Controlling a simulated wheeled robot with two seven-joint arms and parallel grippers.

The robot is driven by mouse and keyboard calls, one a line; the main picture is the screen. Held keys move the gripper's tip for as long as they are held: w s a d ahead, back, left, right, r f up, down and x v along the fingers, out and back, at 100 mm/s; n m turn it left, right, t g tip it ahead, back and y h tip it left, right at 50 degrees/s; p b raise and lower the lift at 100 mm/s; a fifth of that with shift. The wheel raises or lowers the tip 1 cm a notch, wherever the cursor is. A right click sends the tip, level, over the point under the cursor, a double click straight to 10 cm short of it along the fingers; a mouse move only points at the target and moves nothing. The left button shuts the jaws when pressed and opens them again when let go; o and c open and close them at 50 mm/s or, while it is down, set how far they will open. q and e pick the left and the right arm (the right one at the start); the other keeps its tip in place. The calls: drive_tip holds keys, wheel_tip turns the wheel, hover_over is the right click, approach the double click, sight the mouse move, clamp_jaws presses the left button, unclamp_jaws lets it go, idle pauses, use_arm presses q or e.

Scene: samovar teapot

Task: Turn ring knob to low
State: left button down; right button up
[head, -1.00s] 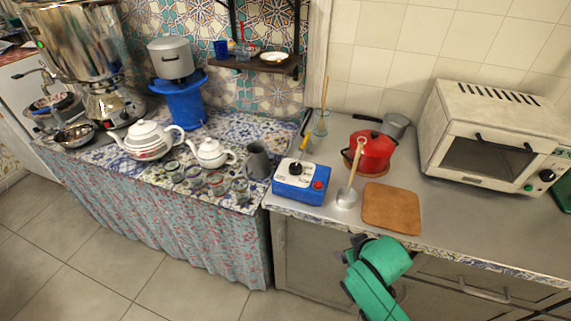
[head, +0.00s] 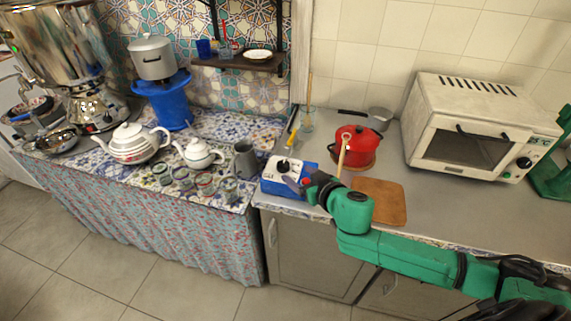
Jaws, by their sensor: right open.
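A blue box (head: 272,185) with a white top stands near the front left corner of the grey counter. A black knob (head: 283,165) sits on its white top. My right gripper (head: 292,183) reaches in from the right over the box's front right part, with its fingers just in front of the knob. It is open and holds nothing that I can see. The fingers hide part of the box's top and front. Whether they touch the box or knob, and the knob's exact setting, are too small to tell. My left gripper is not in view.
A red pot (head: 357,148) with a wooden-handled ladle stands right of the box. A brown board (head: 385,200) lies behind my right arm. A grey mug (head: 244,160) and several glasses stand left. A white oven (head: 478,130) fills the right of the counter.

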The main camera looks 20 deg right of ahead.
sight(284, 166)
drive_tip(key=x, duration=0.9)
drive_tip(key=shift+r, duration=0.1)
drive_tip(key=shift+s, duration=0.1)
clamp_jaws()
